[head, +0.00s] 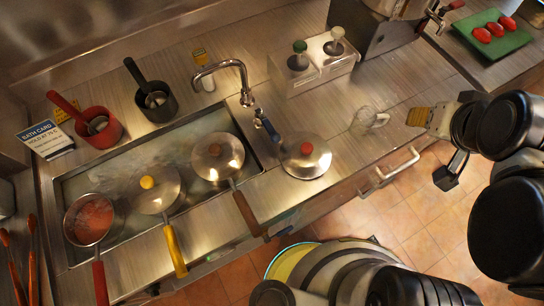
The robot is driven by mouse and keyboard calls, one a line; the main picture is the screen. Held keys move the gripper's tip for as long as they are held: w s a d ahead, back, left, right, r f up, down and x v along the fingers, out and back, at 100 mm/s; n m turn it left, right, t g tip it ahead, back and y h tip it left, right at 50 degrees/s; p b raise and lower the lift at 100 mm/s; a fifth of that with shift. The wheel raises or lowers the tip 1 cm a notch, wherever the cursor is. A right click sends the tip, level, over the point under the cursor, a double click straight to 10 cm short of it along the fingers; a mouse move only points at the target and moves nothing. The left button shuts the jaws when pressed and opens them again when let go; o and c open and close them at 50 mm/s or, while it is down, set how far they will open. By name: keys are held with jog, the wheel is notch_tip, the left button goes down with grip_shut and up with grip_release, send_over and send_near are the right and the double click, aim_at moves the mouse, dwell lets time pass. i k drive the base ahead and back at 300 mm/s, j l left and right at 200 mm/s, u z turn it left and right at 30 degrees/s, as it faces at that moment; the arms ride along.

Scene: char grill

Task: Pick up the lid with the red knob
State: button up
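A round metal lid (306,163) with a red knob sits on the counter just right of the sink. Its knob is up and nothing covers it. A second lid (218,160), with a darker reddish-brown knob, is on a pan with a brown handle over the sink. A lid with a yellow knob (148,183) is on a yellow-handled pan. My gripper (417,117) is at the right, above the counter's front edge, well right of the red-knob lid and apart from it. Its finger opening is too small to make out. No lid shows in it.
A faucet (226,67) rises behind the sink. A small clear or shiny item (369,118) stands between my gripper and the lid. A two-pump dispenser (315,62) stands behind. A drawer handle (397,166) juts from the counter front. Counter around the lid is mostly bare.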

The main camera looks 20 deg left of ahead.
aim_at(306, 155)
jog(key=u, duration=3.05)
jog(key=l+z, duration=0.1)
jog(key=z, duration=0.3)
jog(key=k+l+z, duration=0.1)
jog(key=z, duration=0.25)
jog(key=l+z, duration=0.15)
jog(key=z, duration=0.25)
jog(key=l+z, duration=0.15)
jog(key=z, duration=0.25)
jog(key=k+u, duration=0.1)
jog(key=u, duration=0.25)
jog(key=k+u, duration=0.15)
jog(key=u, duration=0.2)
jog(key=k+j+u, duration=0.1)
jog(key=u, duration=0.25)
